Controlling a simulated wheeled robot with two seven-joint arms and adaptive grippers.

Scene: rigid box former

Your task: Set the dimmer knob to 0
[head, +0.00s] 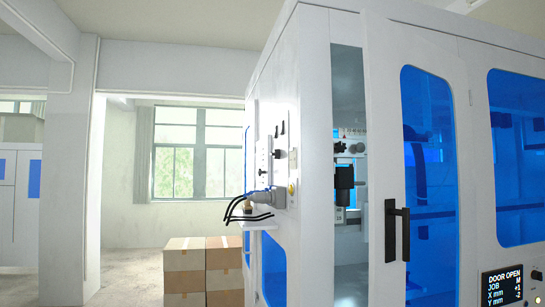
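A control panel (281,182) on the left side wall of the white machine is seen at a steep angle. It carries small dark knobs or switches, among them a black knob (277,154) and another dark control (262,172) to its left. I cannot tell which one is the dimmer knob, and no scale or setting can be read at this size. Neither of my grippers shows in the head view.
The machine's door (384,130) has a black handle (397,232), beside a gap showing the interior. A display (502,287) reads "DOOR OPEN". Black cables (243,213) stick out below the panel. Stacked cardboard boxes (184,262) stand left of the machine.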

